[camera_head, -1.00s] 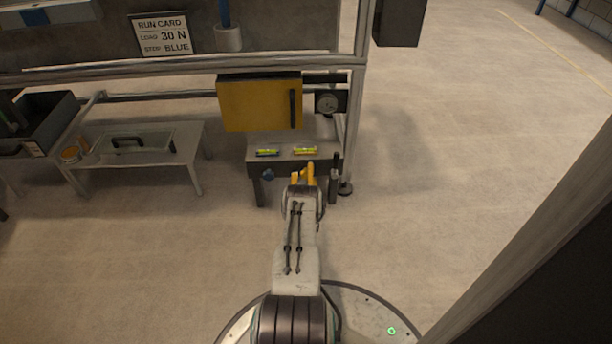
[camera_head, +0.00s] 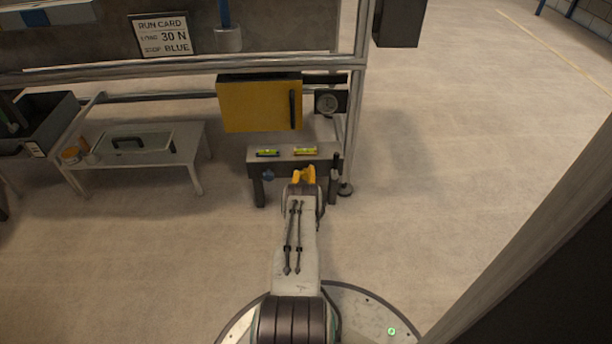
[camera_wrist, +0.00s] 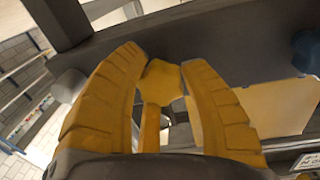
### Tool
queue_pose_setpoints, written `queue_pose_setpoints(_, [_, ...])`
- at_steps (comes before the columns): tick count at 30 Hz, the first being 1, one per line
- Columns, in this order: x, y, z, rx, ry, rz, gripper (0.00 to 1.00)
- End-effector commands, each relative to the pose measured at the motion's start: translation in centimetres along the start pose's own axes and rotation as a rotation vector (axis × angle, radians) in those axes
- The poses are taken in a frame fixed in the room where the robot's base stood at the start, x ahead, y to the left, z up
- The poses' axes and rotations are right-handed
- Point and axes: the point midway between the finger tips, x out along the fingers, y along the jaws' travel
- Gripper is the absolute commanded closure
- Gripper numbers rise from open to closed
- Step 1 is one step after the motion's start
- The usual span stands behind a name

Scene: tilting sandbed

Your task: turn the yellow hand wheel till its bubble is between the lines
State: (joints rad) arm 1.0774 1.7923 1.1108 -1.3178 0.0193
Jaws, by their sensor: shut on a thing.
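The yellow hand wheel (camera_wrist: 161,84) shows between the two yellow fingers of my gripper (camera_wrist: 158,60) in the wrist view. My gripper is shut on it. In the head view my gripper (camera_head: 304,175) is at the front of a small grey stand (camera_head: 285,163) and hides the wheel. Two bubble levels lie on the stand's top: one with a yellow base (camera_head: 305,151) behind my gripper, one with a blue base (camera_head: 267,153) to its left. The yellow level's bubble is too small to read against its lines.
A blue hand wheel (camera_head: 268,175) is on the stand's front, left of my gripper; it also shows in the wrist view (camera_wrist: 306,51). A dark upright handle (camera_head: 335,178) is close on the right. A yellow panel (camera_head: 258,105) hangs behind the stand. The floor at right is clear.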

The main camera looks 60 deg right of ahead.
Motion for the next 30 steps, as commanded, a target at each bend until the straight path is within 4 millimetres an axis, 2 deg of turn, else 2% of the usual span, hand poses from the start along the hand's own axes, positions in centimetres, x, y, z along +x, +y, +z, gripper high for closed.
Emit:
queue_pose_setpoints(12, [-0.14, 0.0, 0.44, 0.045, -0.016, 0.0, 0.92])
queue_pose_setpoints(13, [-0.14, 0.0, 0.44, 0.045, -0.016, 0.0, 0.56])
queue_pose_setpoints(21, [-0.07, -0.01, 0.24, 0.044, -0.01, 0.0, 0.33])
queue_pose_setpoints(30, [-0.14, -0.02, 0.13, 0.043, -0.008, 0.0, 0.33])
